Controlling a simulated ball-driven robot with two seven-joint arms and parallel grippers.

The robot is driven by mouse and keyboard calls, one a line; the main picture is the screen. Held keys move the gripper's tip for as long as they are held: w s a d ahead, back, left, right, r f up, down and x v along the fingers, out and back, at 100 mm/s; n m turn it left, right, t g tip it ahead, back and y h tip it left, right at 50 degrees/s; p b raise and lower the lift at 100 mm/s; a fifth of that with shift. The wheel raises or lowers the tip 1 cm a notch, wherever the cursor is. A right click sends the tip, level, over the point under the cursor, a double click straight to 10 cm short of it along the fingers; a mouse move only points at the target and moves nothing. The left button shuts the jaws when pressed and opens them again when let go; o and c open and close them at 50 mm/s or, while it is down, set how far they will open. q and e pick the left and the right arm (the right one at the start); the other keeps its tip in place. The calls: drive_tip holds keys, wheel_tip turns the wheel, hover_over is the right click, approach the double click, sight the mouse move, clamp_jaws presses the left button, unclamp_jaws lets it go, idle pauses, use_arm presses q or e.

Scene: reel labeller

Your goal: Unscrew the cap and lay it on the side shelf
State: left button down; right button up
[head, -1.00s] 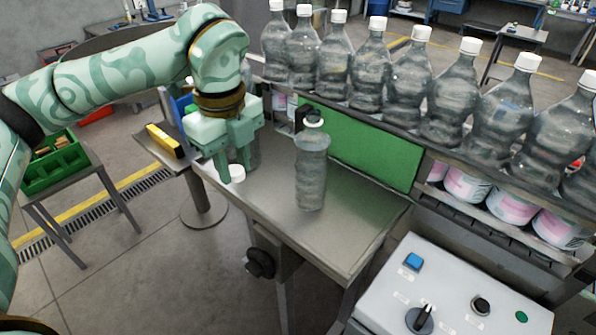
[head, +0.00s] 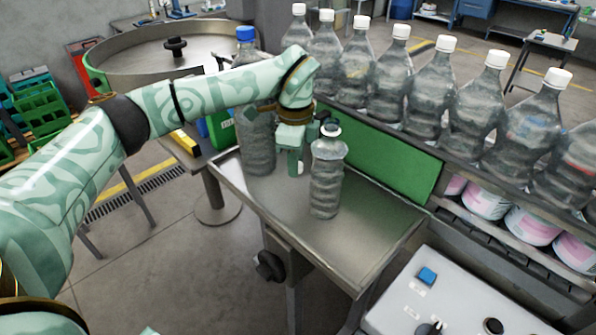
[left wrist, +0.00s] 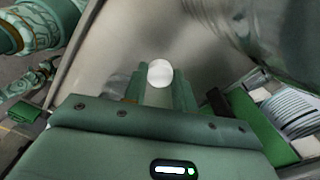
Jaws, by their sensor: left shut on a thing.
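My left gripper (head: 298,165) is shut on a small white cap, which shows between its fingertips in the left wrist view (left wrist: 160,73). In the head view the cap (head: 300,169) is partly hidden, and the gripper is just left of and behind a clear bottle (head: 326,185). This bottle stands upright on the metal table, its mouth apparently uncapped with a pale ring at the neck. I cannot tell whether the gripper touches it. A small side surface with a yellow-edged object (head: 186,141) is left of the table. My right gripper is not in view.
A taller blue-capped bottle (head: 254,130) stands behind my left gripper. A row of white-capped bottles (head: 430,90) lines the back right, above a green panel (head: 390,165). A control box (head: 450,300) is at front right. The metal table (head: 290,235) has free room in front.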

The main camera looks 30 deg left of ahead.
sight(298, 182)
use_arm(q)
drive_tip(key=shift+w+d+f, duration=0.1)
drive_tip(key=shift+w+f, duration=0.3)
drive_tip(key=shift+f, duration=1.65)
drive_tip(key=c, duration=1.1)
unclamp_jaws()
drive_tip(key=shift+f, duration=0.15)
wheel_tip(298, 182, up, 12)
drive_tip(key=shift+r, duration=0.2)
drive_tip(key=shift+f, duration=0.1)
